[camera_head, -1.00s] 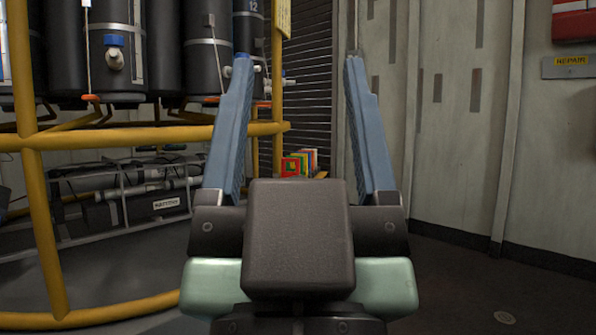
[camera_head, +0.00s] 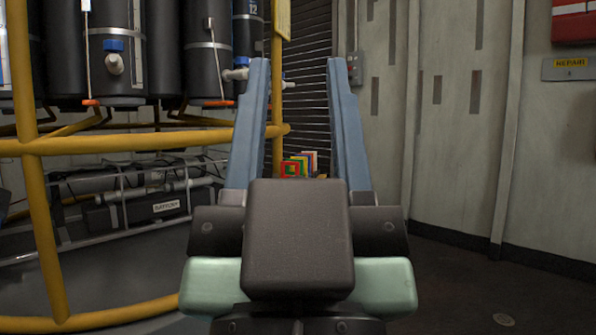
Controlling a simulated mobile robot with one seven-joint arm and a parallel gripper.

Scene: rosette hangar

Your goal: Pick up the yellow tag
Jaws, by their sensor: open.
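My gripper (camera_head: 299,64) is open and empty, its two blue-grey fingers pointing up and away with a gap between them. A small pale-yellow panel (camera_head: 284,18) hangs at the top, beside the yellow frame; I cannot tell whether it is the yellow tag. Far behind the gap between the fingers, a small row of coloured flat pieces (camera_head: 291,168) stands low down, with red, green, yellow, blue and white showing. Their lower part is hidden by my gripper. No other piece in view is clearly a yellow tag.
A yellow tube frame (camera_head: 120,145) with dark cylinders (camera_head: 112,55) fills the left. A battery rack (camera_head: 130,200) sits inside it. A pale wall (camera_head: 460,120) with a yellow-lettered REPAIR sign (camera_head: 570,67) stands right. Dark floor (camera_head: 470,290) is clear at lower right.

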